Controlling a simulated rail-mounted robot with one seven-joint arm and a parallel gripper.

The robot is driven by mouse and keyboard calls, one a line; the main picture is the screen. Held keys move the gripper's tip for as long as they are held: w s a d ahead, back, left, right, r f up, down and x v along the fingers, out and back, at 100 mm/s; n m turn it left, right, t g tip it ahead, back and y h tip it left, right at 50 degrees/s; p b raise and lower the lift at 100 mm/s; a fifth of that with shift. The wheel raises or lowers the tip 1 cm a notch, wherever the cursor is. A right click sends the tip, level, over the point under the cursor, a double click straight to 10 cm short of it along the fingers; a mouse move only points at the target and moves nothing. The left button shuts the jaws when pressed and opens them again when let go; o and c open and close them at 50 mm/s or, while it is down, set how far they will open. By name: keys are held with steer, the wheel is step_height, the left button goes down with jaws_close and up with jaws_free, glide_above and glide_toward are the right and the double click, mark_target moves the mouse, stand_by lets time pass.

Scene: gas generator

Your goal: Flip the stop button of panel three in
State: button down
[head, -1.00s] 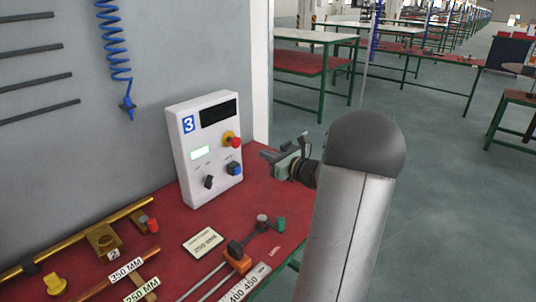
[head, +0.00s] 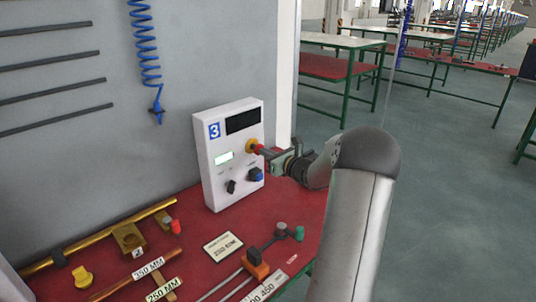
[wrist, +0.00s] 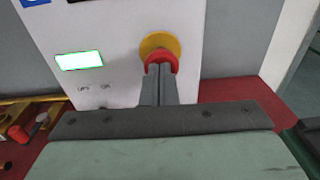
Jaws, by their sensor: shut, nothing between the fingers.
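Panel three is a white box (head: 213,172) with a blue "3" label, standing upright on the red table against the wall. Its stop button is a red knob on a yellow ring (head: 251,146), on the upper right of the front. The red knob (wrist: 161,56) and ring (wrist: 149,44) show large in the wrist view. My gripper (head: 262,149) is shut and empty, its fingertips right at the red knob. In the wrist view the closed fingers (wrist: 159,75) cover the knob's lower middle. I cannot tell whether they touch it or whether the knob is pressed.
Brass and copper bars, labels and valve parts (head: 257,268) lie on the red table (head: 190,250). A blue coiled hose (head: 148,55) hangs on the wall.

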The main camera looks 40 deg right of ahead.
steer(key=shift+w+a+r+b, duration=0.15)
steer(key=shift+w+b, duration=0.15)
steer(key=shift+w, duration=0.25)
steer(key=shift+w+a+r+b, duration=0.15)
steer(key=shift+w+b, duration=0.1)
steer(key=shift+w, duration=0.25)
steer(key=s+d+b, duration=0.2)
steer(key=s, duration=1.2)
steer(key=shift+s+r+b, duration=0.15)
steer(key=shift+s+b, duration=0.15)
steer(key=shift+s, duration=0.1)
